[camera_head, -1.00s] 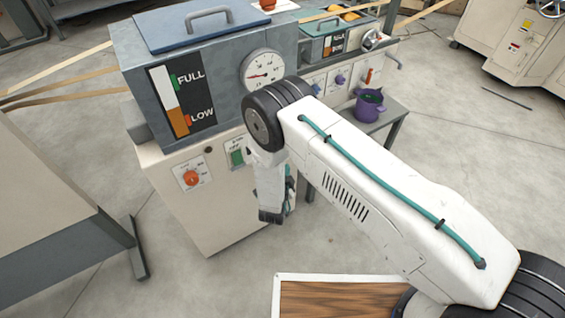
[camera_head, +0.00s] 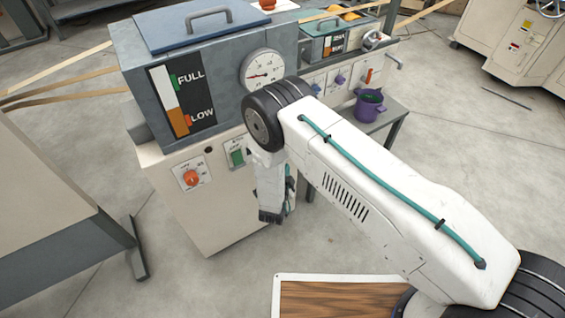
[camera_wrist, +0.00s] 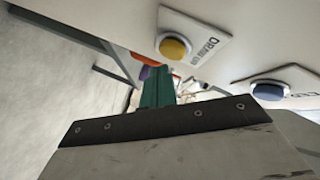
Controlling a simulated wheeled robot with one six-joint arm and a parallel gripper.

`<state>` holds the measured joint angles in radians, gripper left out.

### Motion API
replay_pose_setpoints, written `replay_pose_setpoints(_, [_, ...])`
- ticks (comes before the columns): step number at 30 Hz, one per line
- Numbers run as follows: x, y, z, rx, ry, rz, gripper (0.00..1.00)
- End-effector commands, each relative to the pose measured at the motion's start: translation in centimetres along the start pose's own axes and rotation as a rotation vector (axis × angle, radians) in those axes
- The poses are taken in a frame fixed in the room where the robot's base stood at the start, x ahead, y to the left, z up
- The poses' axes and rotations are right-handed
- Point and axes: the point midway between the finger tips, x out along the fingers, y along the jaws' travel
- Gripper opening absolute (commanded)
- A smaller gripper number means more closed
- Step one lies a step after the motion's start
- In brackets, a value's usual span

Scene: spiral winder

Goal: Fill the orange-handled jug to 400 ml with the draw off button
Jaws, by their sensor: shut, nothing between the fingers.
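My gripper (camera_wrist: 158,88) is shut and empty in the wrist view, its teal fingers held together below and left of the yellow draw off button (camera_wrist: 174,47). The jug is not clearly visible in either view. In the head view my arm hides the button.
A second, blue button (camera_wrist: 269,90) is right of the yellow one. The grey tank (camera_head: 225,85) carries a dial (camera_head: 262,70) and a FULL/LOW gauge (camera_head: 182,103). A purple pot (camera_head: 369,106) stands on a side table (camera_head: 398,115).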

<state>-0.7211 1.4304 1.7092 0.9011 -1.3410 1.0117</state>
Motion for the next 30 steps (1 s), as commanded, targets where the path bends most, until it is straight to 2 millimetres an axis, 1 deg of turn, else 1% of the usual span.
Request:
replay_pose_setpoints(20, [0.01, -0.01, 0.01, 0.0, 0.0, 0.0, 0.0])
replay_pose_setpoints(30, [0.6, -0.42, 0.38, -0.001, 0.0, 0.0, 0.0])
